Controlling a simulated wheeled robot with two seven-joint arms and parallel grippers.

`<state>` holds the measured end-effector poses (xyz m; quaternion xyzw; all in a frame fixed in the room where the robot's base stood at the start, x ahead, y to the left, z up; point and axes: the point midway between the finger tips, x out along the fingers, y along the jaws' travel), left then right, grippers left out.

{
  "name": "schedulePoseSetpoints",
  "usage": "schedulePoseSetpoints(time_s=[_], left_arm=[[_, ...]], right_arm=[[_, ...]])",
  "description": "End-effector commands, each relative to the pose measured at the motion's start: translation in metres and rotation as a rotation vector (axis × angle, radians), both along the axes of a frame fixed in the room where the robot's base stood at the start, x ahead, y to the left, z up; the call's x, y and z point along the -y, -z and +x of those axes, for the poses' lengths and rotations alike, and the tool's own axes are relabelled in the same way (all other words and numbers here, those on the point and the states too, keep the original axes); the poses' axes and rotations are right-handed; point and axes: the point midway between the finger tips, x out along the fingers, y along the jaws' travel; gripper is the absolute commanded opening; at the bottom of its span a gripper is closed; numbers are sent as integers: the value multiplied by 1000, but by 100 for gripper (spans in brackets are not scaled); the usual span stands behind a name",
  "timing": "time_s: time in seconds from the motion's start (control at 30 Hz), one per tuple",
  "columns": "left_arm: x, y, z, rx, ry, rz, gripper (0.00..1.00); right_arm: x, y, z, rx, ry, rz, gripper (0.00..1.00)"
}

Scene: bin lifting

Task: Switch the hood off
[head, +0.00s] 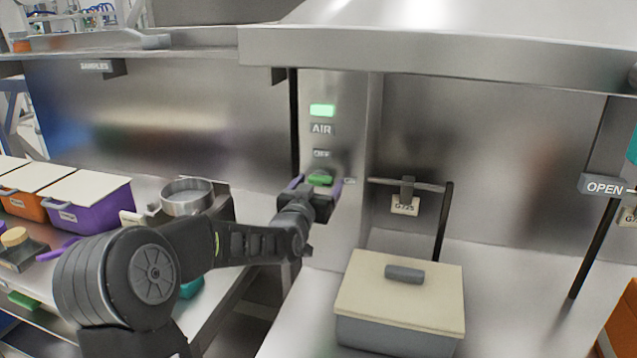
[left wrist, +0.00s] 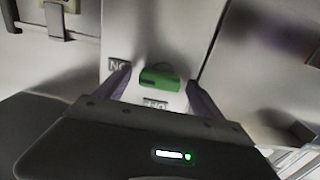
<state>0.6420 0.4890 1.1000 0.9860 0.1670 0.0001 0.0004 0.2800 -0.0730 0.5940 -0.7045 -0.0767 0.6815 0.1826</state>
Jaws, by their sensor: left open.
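A green knob (head: 320,180) sits on the metal hood panel (head: 345,110) below the AIR label (head: 322,129). A small OFF label (head: 321,154) is above it, and an ON label (head: 350,181) is to its right. The knob's bar lies roughly level. A green lamp (head: 322,110) above is lit. My left gripper (head: 320,188) is open, with one purple finger on each side of the knob. In the left wrist view the knob (left wrist: 160,78) shows between the spread fingers (left wrist: 159,88), with a visible gap on each side. My right gripper is not in view.
A grey bin with a cream lid (head: 400,292) stands on the bench to the right. A round metal pan (head: 187,197) and lidded purple (head: 92,215) and orange (head: 25,207) bins are at left. The hood edge (head: 440,55) overhangs the panel. A bar handle (head: 407,186) is right of the knob.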

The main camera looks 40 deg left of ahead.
Motion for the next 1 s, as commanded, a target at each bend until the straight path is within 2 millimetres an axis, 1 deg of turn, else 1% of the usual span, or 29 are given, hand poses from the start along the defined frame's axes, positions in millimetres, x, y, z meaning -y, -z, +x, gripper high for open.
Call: schedulePoseSetpoints(time_s=[0.23, 1.0], left_arm=[[0, 1, 1, 0, 0, 0, 78], [0, 0, 0, 0, 0, 0, 16]], right_arm=[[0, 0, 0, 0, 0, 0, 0], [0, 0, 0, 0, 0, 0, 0]])
